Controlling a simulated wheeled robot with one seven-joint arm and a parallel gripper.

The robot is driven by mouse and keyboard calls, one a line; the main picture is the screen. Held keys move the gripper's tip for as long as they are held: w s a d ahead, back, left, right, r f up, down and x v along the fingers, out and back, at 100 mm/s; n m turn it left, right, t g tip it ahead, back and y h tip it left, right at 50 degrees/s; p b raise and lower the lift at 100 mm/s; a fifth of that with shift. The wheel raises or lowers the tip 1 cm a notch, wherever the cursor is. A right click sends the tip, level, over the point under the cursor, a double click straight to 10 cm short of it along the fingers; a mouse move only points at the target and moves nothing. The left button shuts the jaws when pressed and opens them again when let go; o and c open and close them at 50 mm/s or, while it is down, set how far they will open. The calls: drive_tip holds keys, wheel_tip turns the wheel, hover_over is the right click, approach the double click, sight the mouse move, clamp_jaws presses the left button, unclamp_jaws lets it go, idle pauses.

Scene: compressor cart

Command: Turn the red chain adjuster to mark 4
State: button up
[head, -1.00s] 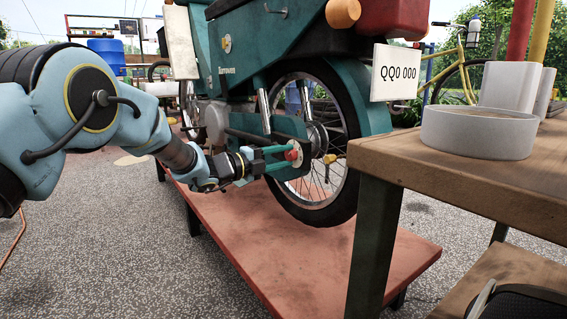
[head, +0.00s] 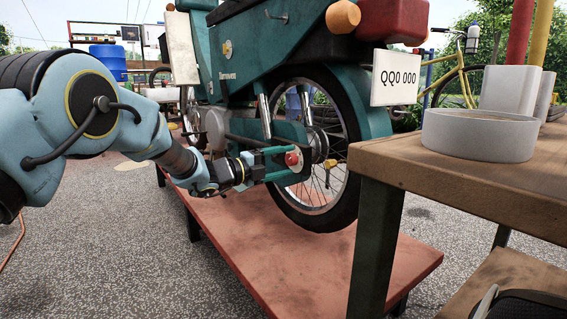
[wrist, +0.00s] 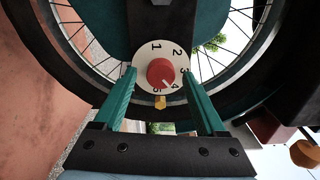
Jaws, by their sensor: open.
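The red chain adjuster (wrist: 160,72) is a round knob on a white dial (wrist: 145,58) numbered 1 to 5. A pale line on the knob points down and right, roughly at the 4. In the head view the red adjuster (head: 293,158) sits by the rear wheel hub of the green motorcycle (head: 235,70). My gripper (wrist: 160,72) is open, with one green finger on each side of the knob and a visible gap at both sides. It also shows in the head view (head: 292,158), reaching in from the left.
A yellow tab (wrist: 160,101) lies just below the dial. The spoked rear wheel (head: 345,190) stands behind it. The motorcycle is on a red platform (head: 300,260). A wooden bench (head: 460,180) with a grey round container (head: 478,135) is close on the right.

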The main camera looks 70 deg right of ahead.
drive_tip(key=shift+a, duration=0.1)
drive_tip(key=p+v, duration=0.2)
drive_tip(key=v, duration=0.8)
drive_tip(key=shift+w+a+p, duration=0.2)
drive_tip(key=shift+a+p, duration=0.05)
drive_tip(key=shift+p, duration=0.15)
